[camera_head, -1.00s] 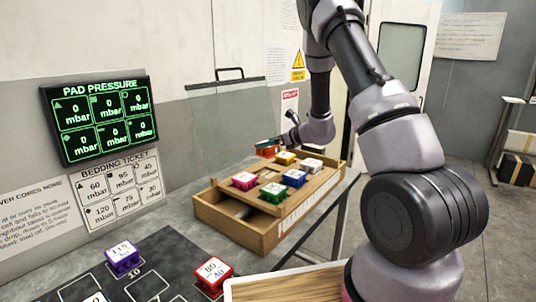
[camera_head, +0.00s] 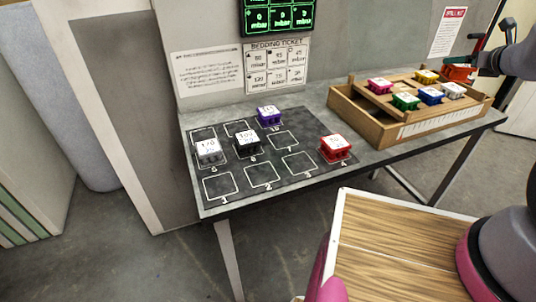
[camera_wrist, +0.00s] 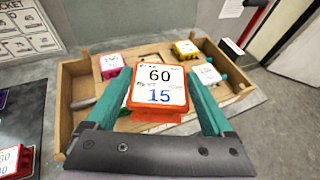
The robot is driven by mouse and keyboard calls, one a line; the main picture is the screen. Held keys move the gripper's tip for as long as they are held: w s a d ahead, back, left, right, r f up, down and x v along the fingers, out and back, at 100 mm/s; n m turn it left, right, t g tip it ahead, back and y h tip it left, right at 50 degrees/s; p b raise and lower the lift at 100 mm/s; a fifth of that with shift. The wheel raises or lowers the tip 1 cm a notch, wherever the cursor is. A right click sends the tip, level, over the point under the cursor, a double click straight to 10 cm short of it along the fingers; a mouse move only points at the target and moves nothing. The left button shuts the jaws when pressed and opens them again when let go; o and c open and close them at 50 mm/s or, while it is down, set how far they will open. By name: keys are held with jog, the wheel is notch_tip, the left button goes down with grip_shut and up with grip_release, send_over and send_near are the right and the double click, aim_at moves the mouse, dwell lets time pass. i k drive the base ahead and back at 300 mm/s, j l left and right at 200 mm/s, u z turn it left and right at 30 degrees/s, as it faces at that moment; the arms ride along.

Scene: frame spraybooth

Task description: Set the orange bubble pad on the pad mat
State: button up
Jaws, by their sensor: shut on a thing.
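The orange bubble pad (camera_wrist: 158,88), with a white top label reading 60 and 15, is between my gripper's (camera_wrist: 160,78) green fingers. My gripper is shut on it, over the wooden tray. In the head view the orange pad (camera_head: 459,73) shows at the tray's far right, with my gripper (camera_head: 474,56) beside it. The pad mat (camera_head: 240,181) is black with white numbered outlines and lies on the grey table, well left of my gripper. Part of the mat (camera_wrist: 20,118) shows at the left of the wrist view.
Purple (camera_head: 268,116), black (camera_head: 247,146), grey (camera_head: 209,152) and red (camera_head: 335,148) pads stand on the mat. The wooden tray (camera_head: 390,130) holds several more pads. A bedding ticket (camera_head: 276,66) hangs behind. A wood-topped surface (camera_head: 400,250) is in front.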

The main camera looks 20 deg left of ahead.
aim_at(219, 185)
jog(key=k+u, duration=0.15)
jog(key=u, duration=1.15)
jog(key=l+u, duration=0.25)
jog(key=l, duration=0.35)
jog(key=k+l+u, duration=0.1)
jog(key=l+u, duration=0.15)
jog(key=l, duration=0.3)
jog(key=k+l+u, duration=0.25)
jog(key=l, duration=0.3)
jog(key=i, duration=0.1)
